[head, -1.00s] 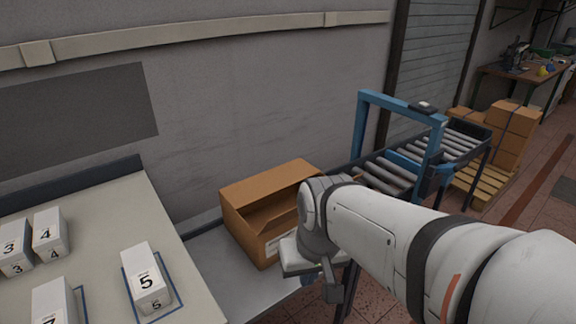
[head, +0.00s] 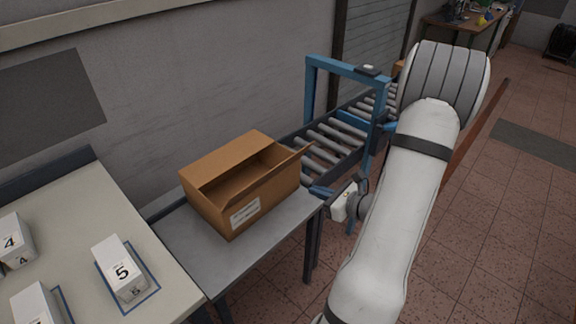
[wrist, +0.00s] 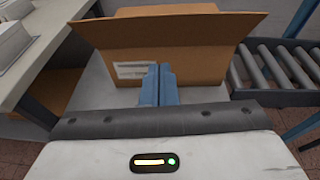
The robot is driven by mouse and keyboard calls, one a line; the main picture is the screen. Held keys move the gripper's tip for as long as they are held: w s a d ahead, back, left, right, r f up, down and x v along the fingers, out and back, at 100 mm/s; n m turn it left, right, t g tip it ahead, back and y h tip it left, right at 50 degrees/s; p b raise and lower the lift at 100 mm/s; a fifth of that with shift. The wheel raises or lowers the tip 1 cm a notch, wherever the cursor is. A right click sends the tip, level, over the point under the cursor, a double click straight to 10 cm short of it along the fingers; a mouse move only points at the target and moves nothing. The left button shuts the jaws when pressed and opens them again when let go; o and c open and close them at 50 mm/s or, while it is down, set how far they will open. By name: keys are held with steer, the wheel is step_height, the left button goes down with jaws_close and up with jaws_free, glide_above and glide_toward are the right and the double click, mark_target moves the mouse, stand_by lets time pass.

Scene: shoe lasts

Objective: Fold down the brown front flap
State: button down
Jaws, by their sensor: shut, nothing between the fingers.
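The open brown carton (head: 262,204) stands on a grey metal table with a white label on its front wall. Its brown front flap (wrist: 170,31) stands up and leans outward along the front edge; in the head view it shows edge-on at the carton's right. The far part of the top is covered by a brown panel (head: 228,160); the inside is partly visible and dark. My gripper (wrist: 158,84) is shut and empty, its blue fingers pointing at the front wall beside the label, below the flap. In the head view, it (head: 318,191) is right of the carton, apart from it.
A roller conveyor (head: 335,148) with a blue frame (head: 345,70) adjoins the table behind and right of the carton. A pale table (head: 70,225) with numbered white boxes (head: 121,268) stands at left. The grey table (head: 190,245) is bare in front of the carton.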

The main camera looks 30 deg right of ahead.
steer(key=p, duration=0.3)
glide_toward(278, 167)
step_height(278, 167, down, 4)
steer(key=w+a, duration=0.1)
steer(key=w, duration=0.2)
steer(key=shift+w+a+r+m+h+p, duration=0.3)
steer(key=shift+w+a+r+m+p, duration=0.1)
steer(key=shift+w+r, duration=0.45)
steer(key=shift+w+a+r, duration=0.1)
steer(key=shift+w+a, duration=0.05)
steer(key=shift+w, duration=0.3)
